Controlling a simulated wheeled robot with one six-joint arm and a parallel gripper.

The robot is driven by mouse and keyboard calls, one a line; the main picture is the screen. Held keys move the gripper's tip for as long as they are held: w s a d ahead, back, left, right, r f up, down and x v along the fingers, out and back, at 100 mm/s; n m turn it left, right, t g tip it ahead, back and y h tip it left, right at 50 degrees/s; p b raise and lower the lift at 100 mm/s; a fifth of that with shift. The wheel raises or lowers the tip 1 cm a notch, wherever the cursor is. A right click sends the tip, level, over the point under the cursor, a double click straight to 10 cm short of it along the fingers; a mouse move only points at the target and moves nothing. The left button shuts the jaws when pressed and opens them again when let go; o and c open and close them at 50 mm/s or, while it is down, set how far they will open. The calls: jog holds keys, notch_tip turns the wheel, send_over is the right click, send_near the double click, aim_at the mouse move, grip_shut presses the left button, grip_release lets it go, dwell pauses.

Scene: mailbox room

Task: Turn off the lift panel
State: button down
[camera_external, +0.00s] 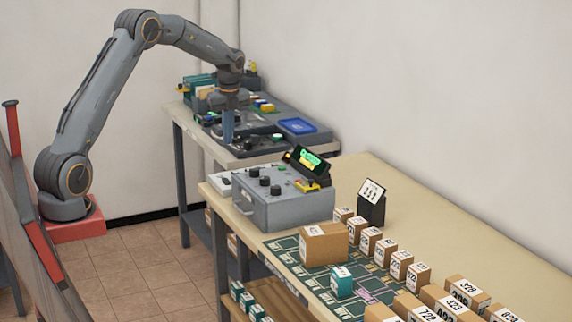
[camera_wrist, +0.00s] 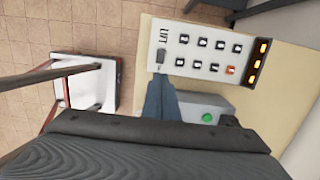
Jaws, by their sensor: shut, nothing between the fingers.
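The lift panel (camera_wrist: 205,50) is a white box marked LIFT in the wrist view. It has two rows of dark buttons, one orange-red button (camera_wrist: 231,70) and a dark switch (camera_wrist: 160,56) below the lettering. A black strip of lit amber lamps (camera_wrist: 258,60) runs along its right end. My gripper (camera_wrist: 160,80) is shut and empty, its blue-grey fingertips appearing just below the switch; I cannot tell whether they touch. In the external view my gripper (camera_external: 228,140) points down. A white box (camera_external: 224,183) below it appears to be the panel, partly hidden by a grey case.
The grey case (camera_external: 285,205) with knobs and a lit green screen (camera_external: 308,160) stands beside the panel. A green button (camera_wrist: 207,117) shows in the wrist view. Several cardboard boxes (camera_external: 323,243) fill the near bench. Another bench (camera_external: 280,148) with devices stands behind.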

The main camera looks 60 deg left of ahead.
aim_at(225, 179)
jog(key=shift+a+f+b, duration=0.1)
jog(key=shift+a+b, duration=0.1)
jog(key=shift+b, duration=0.5)
jog(key=b, duration=0.2)
jog(key=a+b, duration=0.1)
jog(key=b, duration=0.1)
jog(key=shift+r, duration=0.25)
jog(key=shift+s, duration=0.1)
jog(key=f+p, duration=0.1)
jog(key=f, duration=0.3)
jog(key=a+f+p, duration=0.1)
jog(key=f, duration=0.4)
jog(key=f+p, duration=0.2)
jog(key=f, duration=0.3)
jog(key=shift+a, duration=0.35)
